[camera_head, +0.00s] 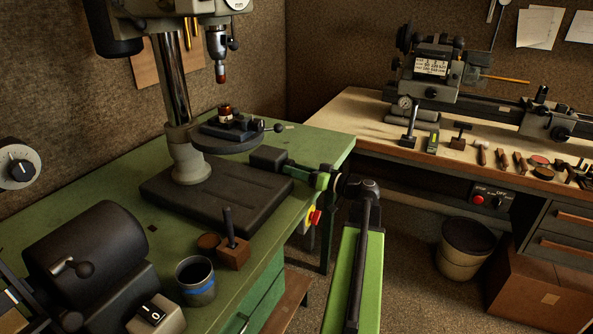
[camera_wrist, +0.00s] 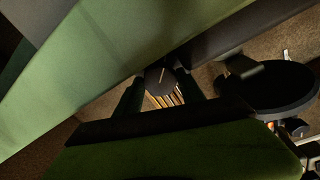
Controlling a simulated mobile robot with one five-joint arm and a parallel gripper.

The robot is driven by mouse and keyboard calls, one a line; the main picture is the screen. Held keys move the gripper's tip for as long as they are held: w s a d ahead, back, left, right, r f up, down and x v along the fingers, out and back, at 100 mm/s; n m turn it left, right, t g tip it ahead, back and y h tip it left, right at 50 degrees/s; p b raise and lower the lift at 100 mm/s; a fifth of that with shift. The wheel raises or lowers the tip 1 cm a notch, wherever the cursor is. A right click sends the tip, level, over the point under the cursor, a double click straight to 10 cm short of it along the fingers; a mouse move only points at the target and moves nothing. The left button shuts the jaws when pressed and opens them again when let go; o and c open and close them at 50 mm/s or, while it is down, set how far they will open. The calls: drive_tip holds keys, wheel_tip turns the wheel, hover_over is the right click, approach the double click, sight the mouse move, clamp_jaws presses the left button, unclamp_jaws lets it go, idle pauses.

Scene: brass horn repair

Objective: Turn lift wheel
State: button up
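I cannot pick out the lift wheel for certain. The drill press stands on the green bench (camera_head: 100,215), with a bright column (camera_head: 172,85) and a round dark table (camera_head: 225,142) carrying a small vise (camera_head: 230,128). My gripper (camera_head: 262,157) reaches in from the right, close to the right side of the press and its base in the picture. Its jaws are too dark to read, and I see nothing held. In the wrist view, a dark round disc (camera_wrist: 275,90) is at the right, and a smaller dark round part (camera_wrist: 160,80) is near the middle.
A dark mug (camera_head: 196,280) and a wooden block with a peg (camera_head: 233,250) stand at the bench's front. A second bench (camera_head: 365,115) with a small machine (camera_head: 440,75) and tools is at the right. A bin (camera_head: 467,248) and a carton (camera_head: 540,285) stand on the floor.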

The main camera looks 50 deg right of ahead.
drive_tip(key=c, duration=0.6)
drive_tip(key=shift+o, duration=0.2)
drive_tip(key=shift+m, duration=0.4)
drive_tip(key=m+p, duration=0.1)
drive_tip(key=m, duration=0.2)
drive_tip(key=shift+r+m, duration=0.1)
drive_tip(key=shift+m, duration=0.3)
drive_tip(key=m, duration=0.5)
drive_tip(key=shift+g+p, duration=0.3)
drive_tip(key=shift+g, duration=0.1)
drive_tip(key=m+y, duration=0.1)
drive_tip(key=m, duration=1)
drive_tip(key=shift+d+y, duration=0.1)
drive_tip(key=shift+y, duration=0.2)
